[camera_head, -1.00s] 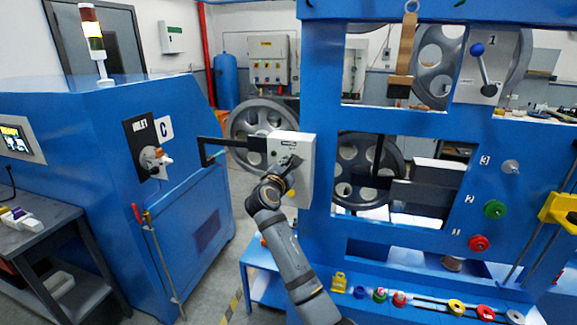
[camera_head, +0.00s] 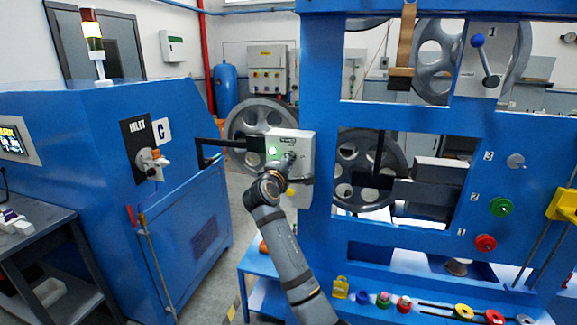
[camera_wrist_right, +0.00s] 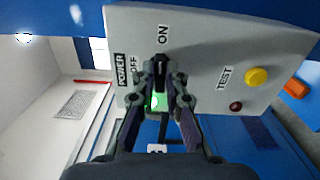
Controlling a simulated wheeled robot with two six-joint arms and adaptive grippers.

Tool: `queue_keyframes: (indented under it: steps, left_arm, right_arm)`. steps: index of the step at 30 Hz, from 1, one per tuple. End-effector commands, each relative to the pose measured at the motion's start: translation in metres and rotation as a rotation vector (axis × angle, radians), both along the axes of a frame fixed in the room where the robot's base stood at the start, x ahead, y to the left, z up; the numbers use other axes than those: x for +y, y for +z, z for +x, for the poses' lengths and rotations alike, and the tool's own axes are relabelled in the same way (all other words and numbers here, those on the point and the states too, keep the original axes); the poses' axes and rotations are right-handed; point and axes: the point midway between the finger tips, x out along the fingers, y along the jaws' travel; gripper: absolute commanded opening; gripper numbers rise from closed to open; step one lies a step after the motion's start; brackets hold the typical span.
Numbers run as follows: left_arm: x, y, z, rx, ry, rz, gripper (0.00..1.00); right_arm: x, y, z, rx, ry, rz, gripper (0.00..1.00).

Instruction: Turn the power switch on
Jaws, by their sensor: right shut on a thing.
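The grey control box (camera_head: 306,151) with the power switch is fixed at the left side of the blue frame. In the right wrist view the black switch knob (camera_wrist_right: 160,66) sits between the POWER/OFF labels and the ON label, with its end towards ON. My right gripper (camera_head: 287,163) is at the box face; in the wrist view its fingers (camera_wrist_right: 161,80) are shut on the knob and partly hide it. A green lamp (camera_head: 273,150) on the box is lit; it also shows between the fingers in the wrist view (camera_wrist_right: 156,102). My left gripper is out of view.
The box also bears a yellow button (camera_wrist_right: 257,77) and a dark red lamp (camera_wrist_right: 236,106) near TEST. A blue cabinet (camera_head: 90,180) stands left, with a floor gap between. Pulley wheels (camera_head: 367,165) show behind the frame.

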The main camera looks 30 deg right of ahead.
Motion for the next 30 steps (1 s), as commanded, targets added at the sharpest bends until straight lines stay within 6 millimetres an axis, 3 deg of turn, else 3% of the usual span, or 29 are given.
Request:
queue_keyframes:
  steps: [22,23,27,30]
  left_arm:
    - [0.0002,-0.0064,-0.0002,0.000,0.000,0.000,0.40]
    - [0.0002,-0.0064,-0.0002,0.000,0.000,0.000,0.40]
    - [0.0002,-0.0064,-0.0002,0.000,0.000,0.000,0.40]
    - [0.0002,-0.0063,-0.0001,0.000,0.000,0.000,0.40]
  right_arm:
    - [0.0000,-0.0014,0.0001,-0.060,0.000,0.055,0.00]
    - [0.0001,-0.0013,0.0001,-0.060,0.000,0.055,0.14]
    - [0.0001,-0.0012,0.0001,-0.060,0.000,0.053,0.33]
    - [0.0000,-0.0009,0.0000,-0.060,0.000,0.053,0.34]
